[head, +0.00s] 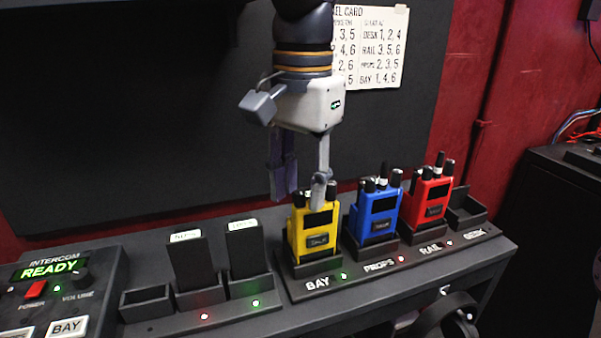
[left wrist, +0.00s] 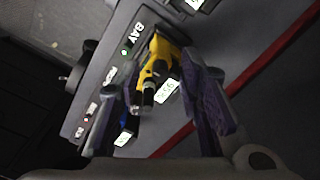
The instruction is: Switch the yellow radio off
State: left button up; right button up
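The yellow radio (head: 314,232) stands upright in the BAY slot of the charger rack (head: 340,284), with a green light beside its label. My left gripper (head: 300,194) is just above it, pointing down, fingers apart and empty. One finger hangs in front of the radio's top and partly hides the knobs there; whether it touches cannot be told. In the left wrist view the yellow radio (left wrist: 161,58) shows its top between and beyond the open fingers (left wrist: 160,110). My right gripper is not in view.
The blue radio (head: 376,212) stands close at the right, then the red radio (head: 428,201) and an empty DESK slot (head: 466,208). A channel card (head: 372,48) hangs behind.

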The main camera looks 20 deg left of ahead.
aim_at(302, 193)
pick_arm(q)
notch_tip(302, 193, up, 12)
jog(key=shift+d, duration=0.15)
